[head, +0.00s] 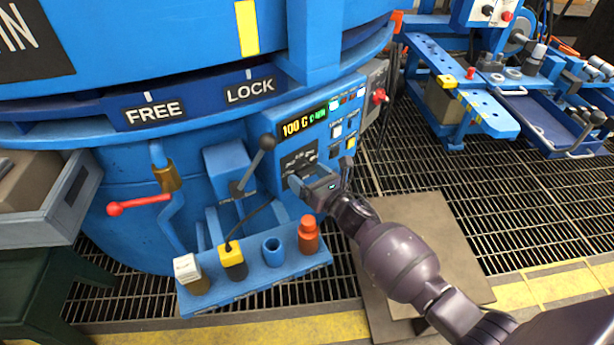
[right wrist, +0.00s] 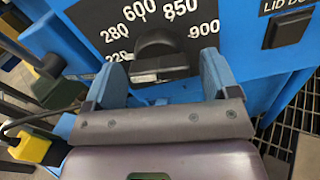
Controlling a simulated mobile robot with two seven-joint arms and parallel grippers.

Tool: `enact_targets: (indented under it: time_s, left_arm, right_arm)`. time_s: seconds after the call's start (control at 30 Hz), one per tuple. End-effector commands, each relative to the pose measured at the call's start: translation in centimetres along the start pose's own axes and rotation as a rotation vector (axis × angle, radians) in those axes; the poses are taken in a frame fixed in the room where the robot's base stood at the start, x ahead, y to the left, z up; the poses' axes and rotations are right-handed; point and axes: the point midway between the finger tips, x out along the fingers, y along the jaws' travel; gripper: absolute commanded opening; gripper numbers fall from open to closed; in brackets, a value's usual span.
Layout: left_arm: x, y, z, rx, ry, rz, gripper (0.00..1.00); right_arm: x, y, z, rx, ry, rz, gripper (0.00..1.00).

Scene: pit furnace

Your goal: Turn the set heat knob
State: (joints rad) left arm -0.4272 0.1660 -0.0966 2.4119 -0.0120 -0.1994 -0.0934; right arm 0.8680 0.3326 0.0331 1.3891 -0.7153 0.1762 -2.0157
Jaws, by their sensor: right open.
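The set heat knob (right wrist: 156,50) is a dark knob on a black dial plate with white numbers such as 280, 600, 850 and 900 in the right wrist view. In the head view the dial plate (head: 299,158) is on the blue furnace panel, and my gripper mostly hides the knob. My right gripper (head: 301,186) is at the panel in front of the dial. In the right wrist view its two blue fingers (right wrist: 160,76) are open, one on each side of the knob, with gaps visible. I cannot tell whether they touch the knob. My left gripper is out of view.
A display (head: 303,121) above the dial reads about 100 C. A black-knobbed lever (head: 254,165) stands left of the dial. A blue rack (head: 255,276) with several holders is below. A red-handled valve (head: 138,203) is further left. Grating floor is at right.

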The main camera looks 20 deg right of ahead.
Motion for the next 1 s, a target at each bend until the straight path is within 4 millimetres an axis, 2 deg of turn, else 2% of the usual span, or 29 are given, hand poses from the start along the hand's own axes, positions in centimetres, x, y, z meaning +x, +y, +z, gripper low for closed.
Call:
enact_targets:
  time_s: [0.37, 0.7, 1.0]
  left_arm:
    - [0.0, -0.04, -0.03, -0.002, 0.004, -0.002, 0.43]
    - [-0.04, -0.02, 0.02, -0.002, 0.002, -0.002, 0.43]
    - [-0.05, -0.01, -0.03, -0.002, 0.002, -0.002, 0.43]
  right_arm:
    - [0.47, 0.0, 0.06, 0.0, -0.001, 0.0, 0.81]
    - [0.45, 0.0, 0.04, 0.0, 0.0, 0.0, 0.32]
    - [0.45, 0.04, 0.08, 0.039, -0.001, 0.0, 0.32]
